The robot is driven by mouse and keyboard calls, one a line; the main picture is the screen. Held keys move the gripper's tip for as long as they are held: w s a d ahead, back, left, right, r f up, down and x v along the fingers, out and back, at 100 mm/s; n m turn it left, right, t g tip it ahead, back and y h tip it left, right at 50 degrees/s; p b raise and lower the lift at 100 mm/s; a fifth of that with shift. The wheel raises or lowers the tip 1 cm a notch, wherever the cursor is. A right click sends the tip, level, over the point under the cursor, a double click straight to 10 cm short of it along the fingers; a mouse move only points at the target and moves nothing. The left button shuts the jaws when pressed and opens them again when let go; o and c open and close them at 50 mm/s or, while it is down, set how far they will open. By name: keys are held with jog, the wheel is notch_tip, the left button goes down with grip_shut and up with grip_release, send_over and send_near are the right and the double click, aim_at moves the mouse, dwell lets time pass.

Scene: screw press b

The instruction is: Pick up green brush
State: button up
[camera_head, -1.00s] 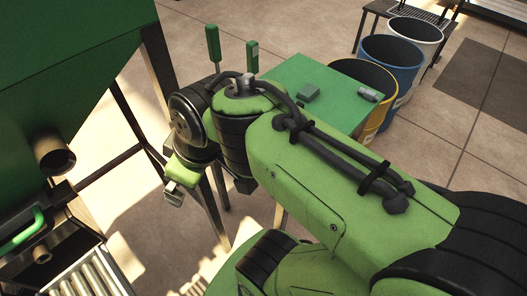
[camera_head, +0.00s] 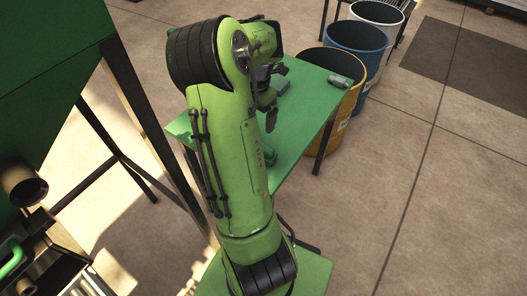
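My gripper (camera_head: 272,88) is over the green table (camera_head: 309,112), near its middle, partly hidden by my own green arm. A small green thing (camera_head: 271,146) shows on the table just right of my forearm, below the gripper in the picture. It may be the green brush, but the arm hides part of it and I cannot be sure.
A small grey item (camera_head: 340,81) lies near the table's right edge. A yellow bin (camera_head: 343,104), a blue bin (camera_head: 360,44) and a white bin (camera_head: 379,14) stand behind it. A large green machine (camera_head: 50,70) on dark legs stands at left. The floor at right is clear.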

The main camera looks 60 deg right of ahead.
aim_at(264, 147)
jog(key=shift+n, duration=0.5)
jog(key=f+b, duration=0.1)
jog(key=f, duration=0.4)
jog(key=s+d+f+b, duration=0.1)
jog(key=f, duration=0.5)
jog(key=f+b, duration=0.1)
jog(key=f, duration=0.5)
jog(key=shift+s+d, duration=0.2)
jog(key=shift+s, duration=0.2)
jog(key=shift+r, duration=0.1)
jog(key=c, duration=0.9)
notch_tip(264, 147, up, 10)
jog(key=shift+p, duration=1)
jog(key=o, duration=0.6)
jog(key=c, duration=0.5)
